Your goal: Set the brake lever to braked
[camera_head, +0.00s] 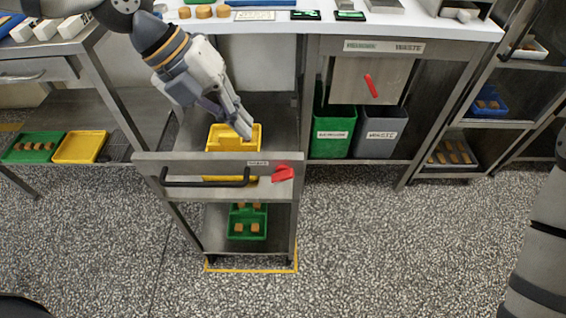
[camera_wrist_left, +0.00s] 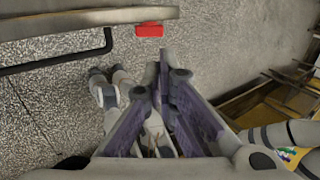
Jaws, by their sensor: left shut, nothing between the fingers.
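The red brake lever (camera_head: 283,174) sits at the right end of the trolley's front panel (camera_head: 200,160), below a small label. It points left and slightly down. In the left wrist view the red lever (camera_wrist_left: 149,30) shows at the top, beyond the fingertips. My left gripper (camera_head: 246,132) is shut and empty, above the trolley and behind its front panel, up and left of the lever and apart from it. The closed fingers also show in the left wrist view (camera_wrist_left: 163,70). My right gripper is not in view.
A black handle (camera_head: 207,183) runs along the trolley front left of the lever. A yellow tray (camera_head: 222,137) is on the upper shelf and a green tray (camera_head: 247,222) below. A waste cabinet with a red lever (camera_head: 371,86) stands behind right. Floor in front is clear.

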